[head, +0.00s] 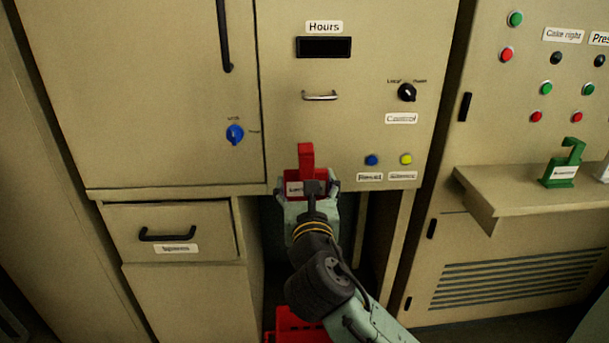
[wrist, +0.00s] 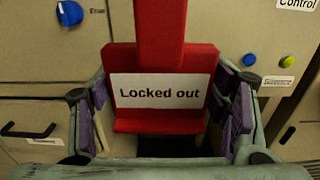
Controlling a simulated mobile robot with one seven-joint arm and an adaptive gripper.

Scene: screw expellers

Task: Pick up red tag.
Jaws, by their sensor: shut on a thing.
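The red tag (wrist: 160,60) has a white label reading "Locked out" and fills the middle of the wrist view. In the head view my gripper (head: 307,190) partly covers the lower part of the tag. I cannot tell whether the tag touches the cabinet behind it.
A red crate-like object (head: 298,328) is low down under the cabinet. A green tag (head: 563,168) stands on the shelf (head: 530,192) at the right.

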